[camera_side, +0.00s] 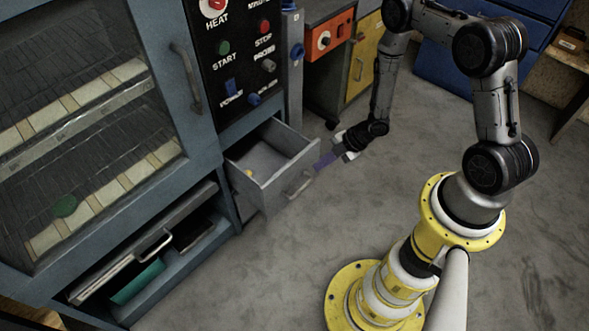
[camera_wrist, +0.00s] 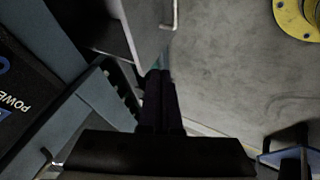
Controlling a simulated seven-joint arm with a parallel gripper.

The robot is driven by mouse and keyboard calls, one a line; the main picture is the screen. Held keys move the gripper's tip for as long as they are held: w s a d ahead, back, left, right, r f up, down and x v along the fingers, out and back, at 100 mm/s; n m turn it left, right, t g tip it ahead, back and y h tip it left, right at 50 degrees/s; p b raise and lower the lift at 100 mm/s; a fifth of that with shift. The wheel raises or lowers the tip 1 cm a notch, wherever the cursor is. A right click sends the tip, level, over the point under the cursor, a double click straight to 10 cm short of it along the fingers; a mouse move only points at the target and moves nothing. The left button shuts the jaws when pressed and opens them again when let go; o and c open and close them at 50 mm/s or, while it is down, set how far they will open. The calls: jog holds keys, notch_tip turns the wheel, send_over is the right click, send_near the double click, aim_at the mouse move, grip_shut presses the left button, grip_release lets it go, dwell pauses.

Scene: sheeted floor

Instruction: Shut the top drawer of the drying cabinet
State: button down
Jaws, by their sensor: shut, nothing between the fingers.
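The drying cabinet (camera_side: 225,180) is blue-grey and stands at the left of the side view. Its top drawer (camera_side: 270,155) is grey and pulled out below the control panel, with a bar handle (camera_side: 299,186) on its front. A small yellow thing lies inside it. My gripper (camera_side: 322,162) is shut and empty, at the drawer's far front corner; I cannot tell whether it touches. In the wrist view my gripper's dark fingers (camera_wrist: 159,85) are together, just below the drawer front's edge (camera_wrist: 142,40). The drawer handle (camera_wrist: 175,15) shows at the top.
A glass-windowed door (camera_side: 75,110) and a lower open bay with a tray (camera_side: 150,245) are left of the drawer. A cabinet with an orange panel (camera_side: 328,40) and yellow door (camera_side: 364,60) stands behind. The grey floor (camera_side: 310,250) in front of the drawer is clear.

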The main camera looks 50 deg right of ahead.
send_near(285, 176)
notch_tip(285, 176, down, 4)
jog(key=a, duration=0.2)
jog(key=shift+w+a+r, duration=0.1)
jog(key=shift+w+a, duration=0.05)
jog(key=shift+w, duration=0.85)
jog(key=shift+w, duration=0.15)
jog(key=w, duration=1.8)
jog(key=shift+w, duration=0.4)
jog(key=shift+a+r, duration=0.1)
